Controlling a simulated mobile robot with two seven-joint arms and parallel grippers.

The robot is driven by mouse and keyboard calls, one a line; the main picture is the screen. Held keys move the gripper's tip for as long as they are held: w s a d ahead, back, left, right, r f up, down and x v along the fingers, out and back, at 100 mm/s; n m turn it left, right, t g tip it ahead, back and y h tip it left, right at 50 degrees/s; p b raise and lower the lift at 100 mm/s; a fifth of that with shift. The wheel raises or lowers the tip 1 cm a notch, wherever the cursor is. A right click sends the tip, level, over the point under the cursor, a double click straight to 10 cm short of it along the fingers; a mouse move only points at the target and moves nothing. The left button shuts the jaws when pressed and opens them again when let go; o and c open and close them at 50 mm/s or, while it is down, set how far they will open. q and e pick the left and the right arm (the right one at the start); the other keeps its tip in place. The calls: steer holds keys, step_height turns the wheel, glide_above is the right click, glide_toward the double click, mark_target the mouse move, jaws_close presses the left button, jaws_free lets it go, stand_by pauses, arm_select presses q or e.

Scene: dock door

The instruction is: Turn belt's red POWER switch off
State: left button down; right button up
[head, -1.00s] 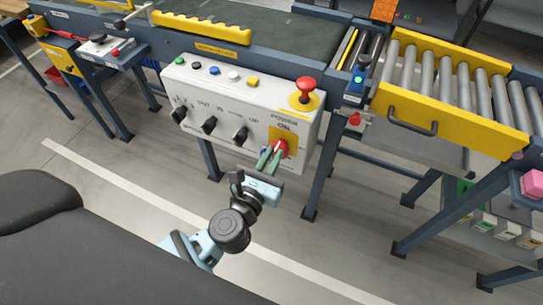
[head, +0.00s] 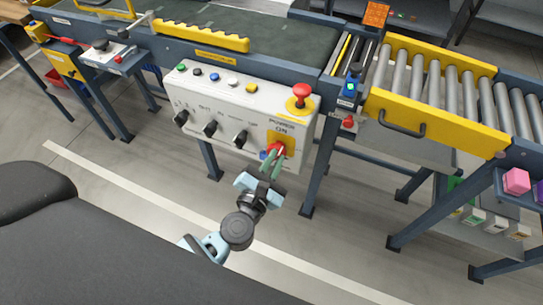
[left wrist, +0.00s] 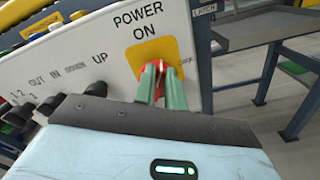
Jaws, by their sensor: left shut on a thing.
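The red POWER switch (head: 276,149) sits on a yellow plate (head: 287,138) at the lower right of the white control box (head: 228,110). The word ON shows above it. My left gripper (head: 272,163) reaches up to it from below. In the left wrist view, the gripper's green fingers (left wrist: 161,88) are shut on the red switch (left wrist: 168,73), which shows between and beside the fingertips. The fingers hide much of the switch, so its exact angle is hard to tell. My right gripper is not in view.
A red mushroom button (head: 302,92) stands above the switch on the same box. Black knobs (head: 211,128) line the box to the left. A yellow roller gate (head: 435,124) stands to the right. The floor below the box is clear.

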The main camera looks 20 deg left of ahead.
arm_select(q)
steer(key=shift+d+m+p, duration=0.15)
steer(key=shift+m+p, duration=0.2)
steer(key=shift+m, duration=0.55)
steer(key=shift+d+f+m+p, duration=0.1)
steer(key=shift+f+m+p, duration=0.3)
steer(key=shift+m, duration=1.25)
steer(key=shift+d+f+m+p, duration=0.15)
steer(key=shift+m+p, duration=0.45)
steer(key=shift+m, duration=1.1)
steer(key=shift+d+f+m+p, duration=0.1)
steer(key=shift+f+m+p, duration=0.3)
steer(key=shift+m, duration=1.25)
steer(key=c, duration=1.5)
jaws_free()
steer(key=shift+o, duration=0.2)
